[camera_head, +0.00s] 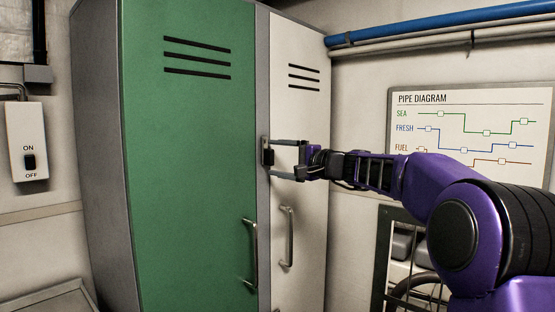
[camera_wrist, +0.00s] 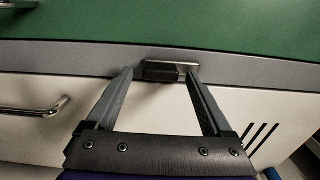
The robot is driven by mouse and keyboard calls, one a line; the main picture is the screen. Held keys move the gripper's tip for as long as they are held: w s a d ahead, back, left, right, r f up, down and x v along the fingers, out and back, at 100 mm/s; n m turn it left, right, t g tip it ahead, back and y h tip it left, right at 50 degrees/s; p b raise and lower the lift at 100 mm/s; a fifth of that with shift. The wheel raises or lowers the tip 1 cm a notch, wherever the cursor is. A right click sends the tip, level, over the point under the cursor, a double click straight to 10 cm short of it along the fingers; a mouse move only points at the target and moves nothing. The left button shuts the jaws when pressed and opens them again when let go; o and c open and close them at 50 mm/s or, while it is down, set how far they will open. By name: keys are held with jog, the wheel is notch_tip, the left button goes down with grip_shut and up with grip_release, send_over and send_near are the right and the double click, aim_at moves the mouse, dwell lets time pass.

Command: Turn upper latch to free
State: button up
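The upper latch (camera_head: 267,151) is a small dark and metal piece on the grey strip between the green door (camera_head: 190,130) and the white door (camera_head: 300,50) of the cabinet. In the wrist view the latch (camera_wrist: 168,72) shows a dark knob on a light metal plate. My gripper (camera_head: 271,159) reaches in from the right at the latch's height. In the wrist view my gripper (camera_wrist: 160,75) is open, with one finger on each side of the dark knob and gaps between. I cannot tell whether the fingertips touch the plate or strip.
A vertical handle (camera_head: 250,254) is on the green door and another handle (camera_head: 287,237) is on the white door, both below my gripper. A pipe diagram board (camera_head: 470,115) hangs behind my arm. An on/off switch box (camera_head: 27,142) is on the left wall.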

jog(key=b+v, duration=0.1)
jog(key=v, duration=1.6)
jog(key=shift+b, duration=0.4)
jog(key=shift+s+d, duration=0.15)
